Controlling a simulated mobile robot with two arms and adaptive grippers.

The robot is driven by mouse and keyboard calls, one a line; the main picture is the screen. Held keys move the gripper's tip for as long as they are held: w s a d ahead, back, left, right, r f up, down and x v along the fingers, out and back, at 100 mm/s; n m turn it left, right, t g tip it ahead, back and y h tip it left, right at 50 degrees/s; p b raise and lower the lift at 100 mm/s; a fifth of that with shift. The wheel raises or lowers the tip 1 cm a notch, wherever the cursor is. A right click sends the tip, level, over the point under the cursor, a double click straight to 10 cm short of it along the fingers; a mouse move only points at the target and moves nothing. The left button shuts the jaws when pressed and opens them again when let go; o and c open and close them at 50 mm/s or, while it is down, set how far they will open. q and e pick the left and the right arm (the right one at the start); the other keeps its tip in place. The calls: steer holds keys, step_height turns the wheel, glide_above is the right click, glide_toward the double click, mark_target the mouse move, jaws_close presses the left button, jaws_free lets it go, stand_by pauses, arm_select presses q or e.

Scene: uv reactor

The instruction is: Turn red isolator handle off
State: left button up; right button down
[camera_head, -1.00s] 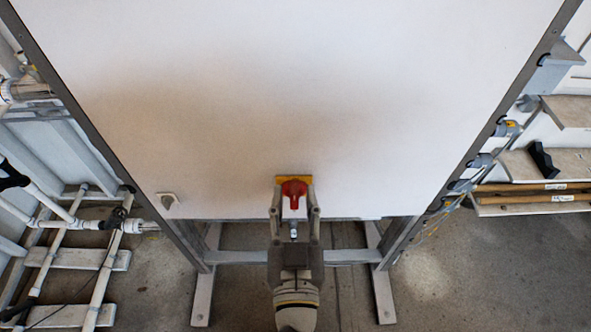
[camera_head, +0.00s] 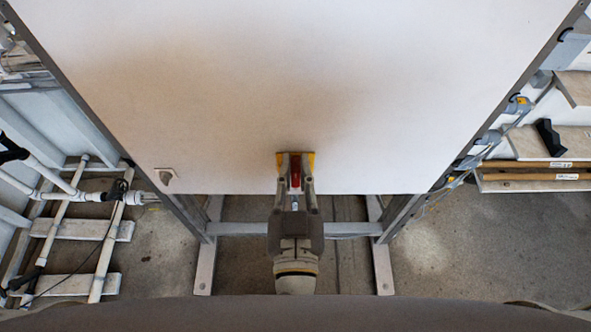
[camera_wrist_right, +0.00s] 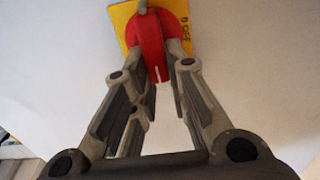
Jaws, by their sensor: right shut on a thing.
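The red isolator handle (camera_head: 295,172) sits on a yellow plate (camera_head: 309,160) near the bottom edge of the white panel. My right gripper (camera_head: 295,183) is shut on the handle, with one finger on each side of it. In the right wrist view the red handle (camera_wrist_right: 150,45) lies between the fingertips (camera_wrist_right: 157,50), in front of the yellow plate (camera_wrist_right: 122,16). Part of the plate's lettering shows at its right side. The fingers hide the sides of the handle. My left gripper is not in view.
The large white panel (camera_head: 300,90) stands in a grey metal frame (camera_head: 250,229). White pipes (camera_head: 105,245) run at the left. Shelves with wooden bars (camera_head: 530,176) are at the right. The panel around the handle is clear.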

mark_target(281, 164)
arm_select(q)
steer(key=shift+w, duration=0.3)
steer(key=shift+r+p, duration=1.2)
arm_select(e)
steer(key=shift+a+f+n, duration=0.35)
steer(key=shift+a+n, duration=0.1)
steer(key=shift+n, duration=2.3)
steer(key=shift+a+f+n, duration=0.4)
steer(key=shift+n, duration=2.3)
steer(key=shift+a+f+n, duration=0.35)
steer(key=shift+a+n, duration=0.1)
steer(key=shift+n, duration=2.3)
steer(key=c, duration=1.4)
jaws_free()
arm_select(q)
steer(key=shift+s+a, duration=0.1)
